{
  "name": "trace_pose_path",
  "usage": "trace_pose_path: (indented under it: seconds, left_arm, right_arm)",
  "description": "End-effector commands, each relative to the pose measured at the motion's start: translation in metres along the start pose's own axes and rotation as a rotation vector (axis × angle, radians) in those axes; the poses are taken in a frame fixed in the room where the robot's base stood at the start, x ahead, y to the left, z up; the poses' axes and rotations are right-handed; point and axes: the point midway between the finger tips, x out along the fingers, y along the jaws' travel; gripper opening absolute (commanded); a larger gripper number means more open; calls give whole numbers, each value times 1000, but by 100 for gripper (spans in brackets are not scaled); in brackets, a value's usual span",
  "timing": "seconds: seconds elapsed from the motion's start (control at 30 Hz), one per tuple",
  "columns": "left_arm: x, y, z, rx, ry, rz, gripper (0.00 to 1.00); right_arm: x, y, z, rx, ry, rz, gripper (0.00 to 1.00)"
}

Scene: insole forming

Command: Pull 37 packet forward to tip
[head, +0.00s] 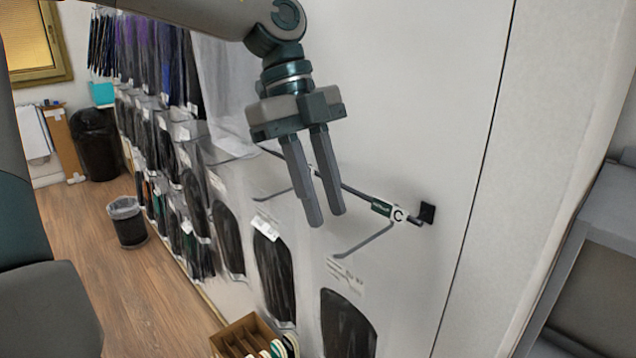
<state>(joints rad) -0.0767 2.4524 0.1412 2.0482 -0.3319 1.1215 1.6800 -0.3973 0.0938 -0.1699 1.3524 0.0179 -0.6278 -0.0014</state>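My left gripper (326,216) points down in front of the white wall panel. Its two fingers are a little apart, with a narrow gap and no packet seen between them. A dark rod passes behind the fingers and runs right to a green tag and a round white tag marked C (398,214). Clear packets with black insoles hang below: one packet (274,275) below and left of the fingertips, another packet (347,325) lower right. Both are apart from the fingers in the picture. I cannot read a 37 on any packet. My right gripper is not in view.
More packets (195,205) hang in rows along the wall to the left. A bare metal hook (362,242) sticks out below the rod. A wooden box (243,338) stands at the bottom. A small bin (128,228) stands on the clear wooden floor. A grey cabinet (600,260) is at right.

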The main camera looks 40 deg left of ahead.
Motion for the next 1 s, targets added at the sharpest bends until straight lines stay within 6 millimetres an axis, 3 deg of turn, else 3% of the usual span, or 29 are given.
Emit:
trace_pose_path:
  seconds: [0.27,1.0]
  left_arm:
    - [-22,0,0,1,0,0,24]
    - [-22,0,0,0,0,0,24]
  right_arm:
    - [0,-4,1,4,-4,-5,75]
    - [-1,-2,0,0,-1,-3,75]
